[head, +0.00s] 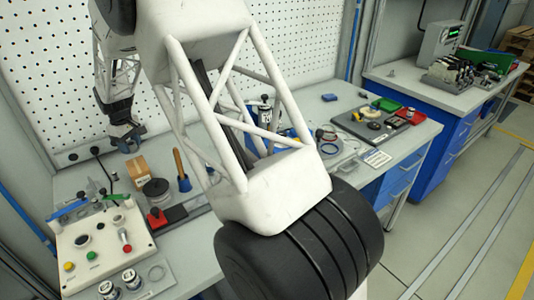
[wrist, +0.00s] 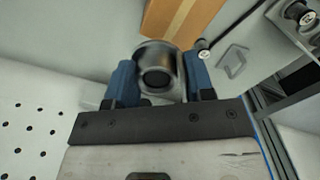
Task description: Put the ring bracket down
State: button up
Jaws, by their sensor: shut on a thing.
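My gripper (head: 126,142) is low over the left part of the workbench (head: 205,240), near the perforated back panel. In the wrist view my gripper (wrist: 160,66) has its two blue fingers shut on a round grey metal piece with a dark hole, the ring bracket (wrist: 158,58). It sits between the fingers, its opening facing the camera. In the head view I cannot make out the ring bracket at the gripper. Whether it touches the bench is not clear.
A cardboard box (head: 138,170) stands just in front of my gripper; it also shows in the wrist view (wrist: 180,20). Nearby are a black disc (head: 156,190), a blue holder with a wooden-handled tool (head: 184,182) and a button panel (head: 100,240). My arm hides the bench's middle.

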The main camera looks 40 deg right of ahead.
jog(key=s+d+m, duration=0.1)
jog(key=d+m, duration=0.1)
jog(key=d, duration=1.5)
jog(key=shift+s+d+r+m, duration=0.15)
jog(key=shift+s+r+m, duration=0.05)
jog(key=shift+m, duration=0.1)
jog(key=shift+f, duration=0.1)
jog(key=shift+f, duration=3.05)
jog(key=shift+f, duration=1.85)
jog(key=shift+f, duration=0.15)
jog(key=o, duration=1)
